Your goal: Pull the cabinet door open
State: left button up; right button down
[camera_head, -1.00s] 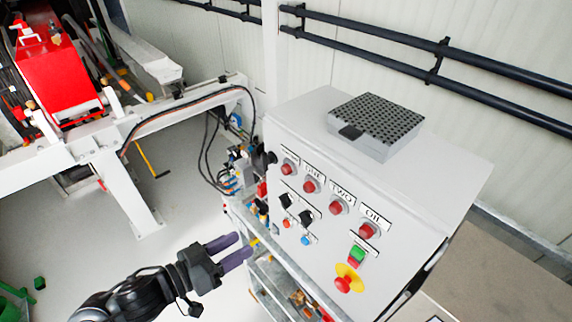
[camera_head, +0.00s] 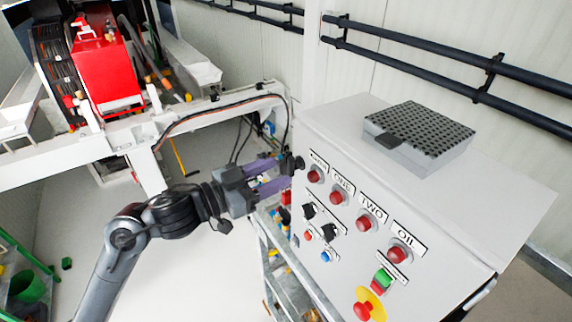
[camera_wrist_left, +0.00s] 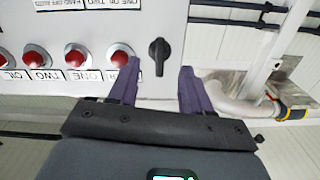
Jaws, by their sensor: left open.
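The grey control cabinet (camera_head: 330,262) stands at the right in the head view. Its front panel, with red lights, switches and labels, looks shut. A black knob (camera_head: 292,162) sits at the panel's upper left edge. The same knob (camera_wrist_left: 159,55) shows upright in the left wrist view. My left gripper (camera_head: 278,175) is open, with its purple fingers pointing at the knob. In the wrist view the fingertips (camera_wrist_left: 159,78) lie on either side of the knob's lower end, with gaps to both sides; I cannot tell their depth. My right gripper is not in view.
A grey perforated box (camera_head: 418,138) lies on the cabinet top. A yellow and red emergency button (camera_head: 370,304) is low on the panel. A white frame (camera_head: 90,150) with red machinery stands behind at left. Open floor (camera_head: 190,270) lies left of the cabinet.

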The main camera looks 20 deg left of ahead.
aim_at(288, 168)
pick_arm(q)
jog(key=shift+p+x, duration=0.3)
jog(key=shift+x, duration=1.65)
grip_shut()
